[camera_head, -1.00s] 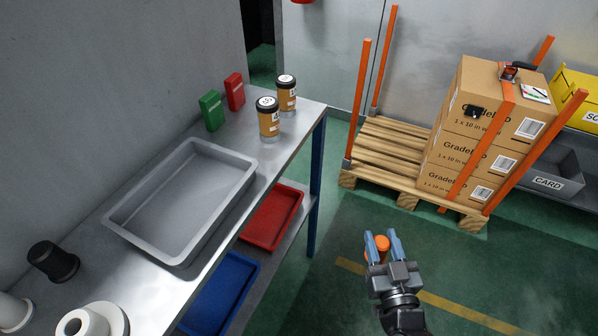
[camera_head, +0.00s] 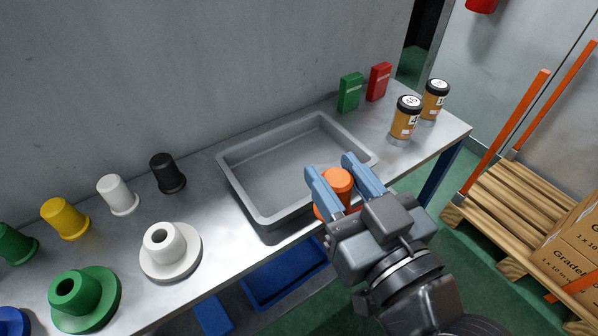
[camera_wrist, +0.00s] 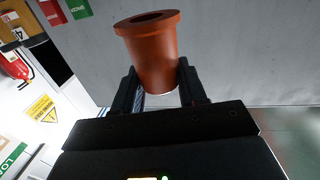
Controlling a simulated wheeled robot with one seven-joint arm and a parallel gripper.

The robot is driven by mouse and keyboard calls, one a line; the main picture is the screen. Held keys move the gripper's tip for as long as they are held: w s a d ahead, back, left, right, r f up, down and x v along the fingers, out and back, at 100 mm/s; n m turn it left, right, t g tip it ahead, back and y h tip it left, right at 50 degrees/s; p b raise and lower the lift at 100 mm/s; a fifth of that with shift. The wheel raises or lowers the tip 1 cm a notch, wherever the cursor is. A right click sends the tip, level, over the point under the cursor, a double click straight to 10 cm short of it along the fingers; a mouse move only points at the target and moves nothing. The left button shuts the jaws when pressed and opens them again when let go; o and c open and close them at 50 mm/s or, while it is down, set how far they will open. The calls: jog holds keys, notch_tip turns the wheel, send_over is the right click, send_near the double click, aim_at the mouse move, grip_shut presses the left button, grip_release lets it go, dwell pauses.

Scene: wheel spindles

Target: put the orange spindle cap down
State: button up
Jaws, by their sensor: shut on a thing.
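The orange spindle cap (camera_head: 338,184) is held between the two blue fingers of my gripper (camera_head: 345,180). In the wrist view the cap (camera_wrist: 153,55) shows as a tapered, flanged cylinder between the dark fingers (camera_wrist: 160,88), its open flanged end away from the palm. In the head view my gripper is in front of the right part of the grey tray (camera_head: 262,207), over the bench's front edge. I cannot tell the cap's exact height above the bench.
On the steel bench (camera_head: 215,262) stand black (camera_head: 167,173), white (camera_head: 118,195), yellow (camera_head: 65,218) and green (camera_head: 16,243) caps. White (camera_head: 170,262) and green (camera_head: 84,300) flanged spindles stand in front of them. Two orange-brown jars (camera_head: 405,122) stand right of the tray. Bare bench lies left of the tray.

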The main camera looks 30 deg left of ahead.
jog(key=s+a+r+n+g+y, duration=0.1)
jog(key=s+a+r+n+g, duration=0.15)
jog(key=s+r, duration=0.2)
send_over(285, 193)
jog(key=shift+m, duration=0.25)
jog(key=shift+f+b, duration=0.3)
jog(key=shift+f, duration=5.45)
jog(key=shift+f, duration=0.1)
jog(key=o, duration=1.1)
jog(key=shift+c, duration=0.2)
jog(key=b+v, duration=0.2)
jog(key=v, duration=1)
jog(key=shift+w, duration=0.15)
jog(key=shift+d, duration=0.15)
